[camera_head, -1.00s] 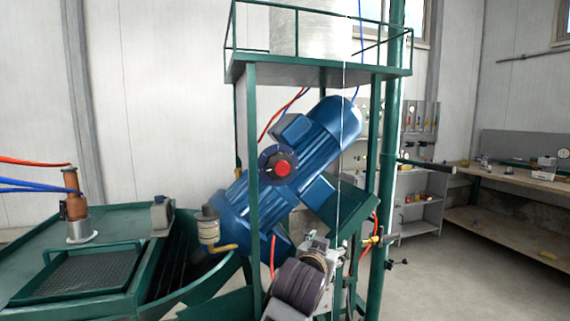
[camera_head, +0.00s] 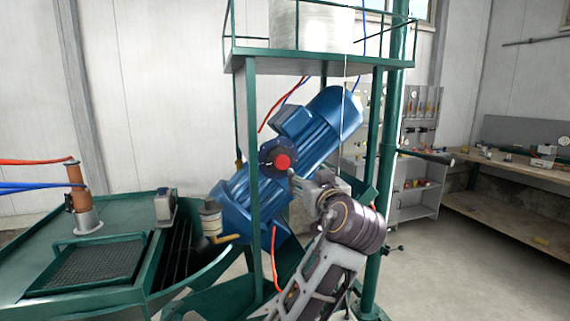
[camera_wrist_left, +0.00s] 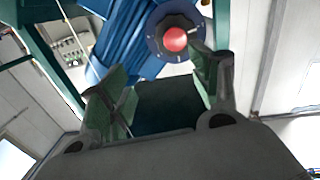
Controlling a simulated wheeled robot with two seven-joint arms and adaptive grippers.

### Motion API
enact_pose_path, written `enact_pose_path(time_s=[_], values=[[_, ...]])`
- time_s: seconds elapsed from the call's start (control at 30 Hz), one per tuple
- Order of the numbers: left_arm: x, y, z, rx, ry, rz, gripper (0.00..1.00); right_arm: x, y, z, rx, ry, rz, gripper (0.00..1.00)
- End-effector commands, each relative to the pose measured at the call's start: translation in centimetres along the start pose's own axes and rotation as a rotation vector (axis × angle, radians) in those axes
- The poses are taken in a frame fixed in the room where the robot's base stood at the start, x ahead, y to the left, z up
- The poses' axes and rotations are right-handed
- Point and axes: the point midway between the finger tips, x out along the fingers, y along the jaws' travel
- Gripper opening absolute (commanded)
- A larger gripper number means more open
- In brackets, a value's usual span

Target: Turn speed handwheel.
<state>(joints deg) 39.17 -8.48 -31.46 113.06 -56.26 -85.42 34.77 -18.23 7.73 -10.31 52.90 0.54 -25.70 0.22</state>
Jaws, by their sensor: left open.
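The speed handwheel (camera_head: 281,161), a dark disc with a red centre, sits on the side of the tilted blue motor (camera_head: 322,127). In the left wrist view the handwheel (camera_wrist_left: 175,39) shows beyond the fingertips, nearer the right finger. My left gripper (camera_head: 293,174) is just below and to the right of the handwheel in the head view, and small there. In the left wrist view my left gripper (camera_wrist_left: 158,80) has its two green-padded fingers wide apart with nothing between them. I cannot tell whether a finger touches the wheel. My right gripper is in neither view.
A green post (camera_head: 252,190) of the frame stands close to the left of the handwheel. A green platform (camera_head: 320,58) with a pale drum is above. A green tank with a grate (camera_head: 95,265) is at left. Shelves (camera_head: 415,190) and a workbench (camera_head: 515,165) are behind right.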

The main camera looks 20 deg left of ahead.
Motion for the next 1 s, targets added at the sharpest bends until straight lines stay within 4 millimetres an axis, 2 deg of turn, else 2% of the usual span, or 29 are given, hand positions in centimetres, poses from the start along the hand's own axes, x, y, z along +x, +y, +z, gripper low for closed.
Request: enact_pose_path(time_s=[0.23, 0.67, 0.87, 1.0], values=[[-0.1, -1.6, 0.1, -0.108, 0.011, -0.090, 0.63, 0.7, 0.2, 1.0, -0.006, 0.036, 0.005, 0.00], [0.0, -1.7, 0.1, -0.116, 0.012, -0.095, 0.63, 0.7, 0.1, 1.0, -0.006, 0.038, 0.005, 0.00], [0.9, -1.8, 0.1, -0.115, 0.012, -0.095, 0.63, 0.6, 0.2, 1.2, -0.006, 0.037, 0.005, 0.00], [2.1, -1.9, 0.0, -0.114, 0.013, -0.097, 0.63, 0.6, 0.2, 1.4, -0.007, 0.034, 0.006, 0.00]])
